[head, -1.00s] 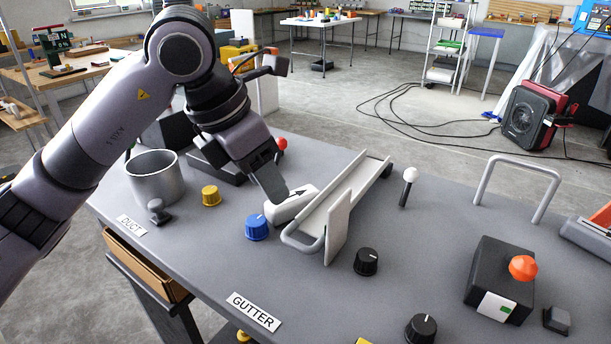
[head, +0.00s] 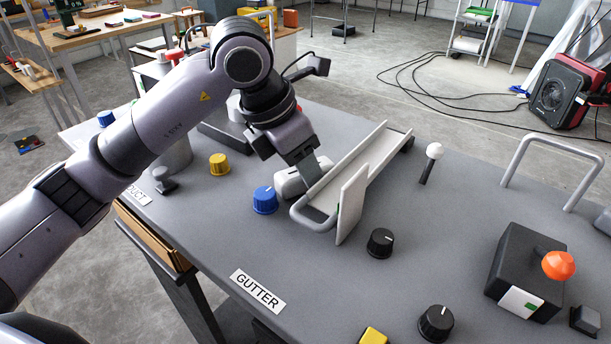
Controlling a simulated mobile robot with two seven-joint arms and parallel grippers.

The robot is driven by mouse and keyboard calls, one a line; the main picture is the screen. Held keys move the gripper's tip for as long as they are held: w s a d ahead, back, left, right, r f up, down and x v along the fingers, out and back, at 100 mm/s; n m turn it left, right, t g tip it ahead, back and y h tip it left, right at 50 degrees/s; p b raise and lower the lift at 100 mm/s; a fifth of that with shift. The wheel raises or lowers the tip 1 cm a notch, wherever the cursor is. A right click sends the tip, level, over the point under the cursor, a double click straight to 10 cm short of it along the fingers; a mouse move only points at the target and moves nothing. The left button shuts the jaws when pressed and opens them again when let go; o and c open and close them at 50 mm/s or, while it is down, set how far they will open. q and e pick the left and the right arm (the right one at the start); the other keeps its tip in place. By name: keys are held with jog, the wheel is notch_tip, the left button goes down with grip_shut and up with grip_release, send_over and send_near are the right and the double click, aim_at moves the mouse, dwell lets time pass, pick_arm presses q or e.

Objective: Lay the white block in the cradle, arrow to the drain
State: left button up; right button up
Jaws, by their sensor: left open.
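The white block (head: 288,184) lies on the grey bench, between the blue knob and a sloping white trough. My left gripper (head: 312,178) is open, its fingers pointing down at the block's right part. They hide much of the block, including its arrow; I cannot tell whether they touch it. The white trough (head: 352,168), which looks like the cradle, runs from near front to far right, with a grey rounded loop at its near end and an upright white plate (head: 351,204) on its right side. No drain is clearly identifiable. My right gripper is not in view.
A blue knob (head: 265,200) stands close to the block's left end. A yellow knob (head: 220,164), black knob (head: 380,243) and white-topped lever (head: 431,160) stand around. The "GUTTER" label (head: 257,291) lies in front. A black box with an orange knob (head: 558,265) is at right.

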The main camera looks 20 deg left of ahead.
pick_arm(q)
jog(key=shift+f+b, duration=0.25)
jog(key=shift+b, duration=0.05)
dwell(0.4)
jog(key=c, duration=0.7)
jog(key=shift+r, duration=0.15)
